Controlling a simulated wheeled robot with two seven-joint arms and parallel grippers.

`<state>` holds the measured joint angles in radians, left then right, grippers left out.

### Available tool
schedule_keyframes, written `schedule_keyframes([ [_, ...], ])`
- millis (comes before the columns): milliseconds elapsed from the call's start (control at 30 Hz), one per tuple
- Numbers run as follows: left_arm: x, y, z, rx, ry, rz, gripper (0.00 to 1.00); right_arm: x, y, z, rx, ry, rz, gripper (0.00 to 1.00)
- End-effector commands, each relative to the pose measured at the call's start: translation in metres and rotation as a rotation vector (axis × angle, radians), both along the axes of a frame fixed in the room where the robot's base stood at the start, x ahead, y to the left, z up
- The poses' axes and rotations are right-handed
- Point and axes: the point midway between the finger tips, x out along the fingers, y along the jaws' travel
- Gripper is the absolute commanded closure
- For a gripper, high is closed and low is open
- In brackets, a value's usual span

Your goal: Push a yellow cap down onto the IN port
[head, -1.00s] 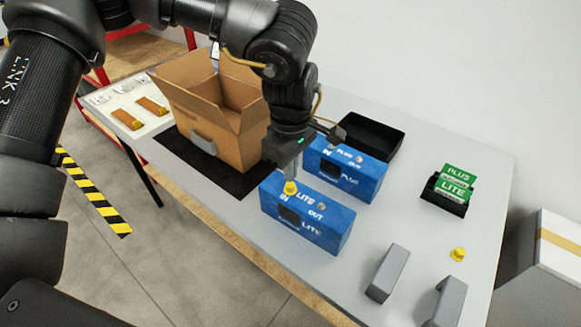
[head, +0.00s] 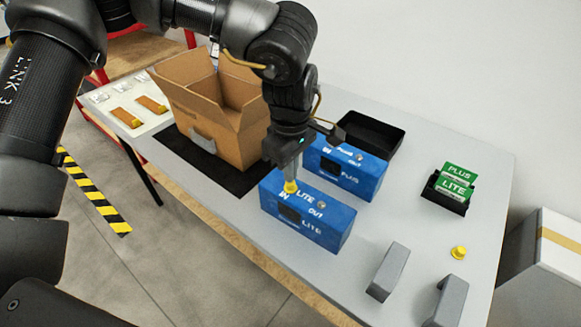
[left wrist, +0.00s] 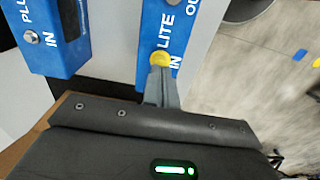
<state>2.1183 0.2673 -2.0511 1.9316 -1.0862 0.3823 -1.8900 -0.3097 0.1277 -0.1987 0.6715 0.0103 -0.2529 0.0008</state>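The blue LITE unit (head: 308,213) stands on the table, with its IN and OUT ports on top. A yellow cap (head: 290,187) sits at the IN port; it also shows in the left wrist view (left wrist: 160,58). My left gripper (head: 290,179) points down right over this cap, its narrow fingers together and the tips at the cap. In the left wrist view the fingers (left wrist: 160,72) meet the cap's edge, and I see no gap between them. How far the cap is seated cannot be told. My right gripper is not in view.
A blue PLUS unit (head: 346,172) stands just behind. A loose yellow cap (head: 458,253) lies at the right, near grey brackets (head: 388,272). An open cardboard box (head: 215,115), a black tray (head: 372,136) and a holder with green cards (head: 447,200) are also there.

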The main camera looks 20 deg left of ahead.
Motion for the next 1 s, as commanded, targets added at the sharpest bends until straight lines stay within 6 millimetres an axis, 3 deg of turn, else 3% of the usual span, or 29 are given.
schedule_keyframes([
  [1000, -0.0001, 0.0000, -0.0080, 0.000, 0.001, 0.000, 1.00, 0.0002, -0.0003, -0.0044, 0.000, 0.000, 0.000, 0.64],
])
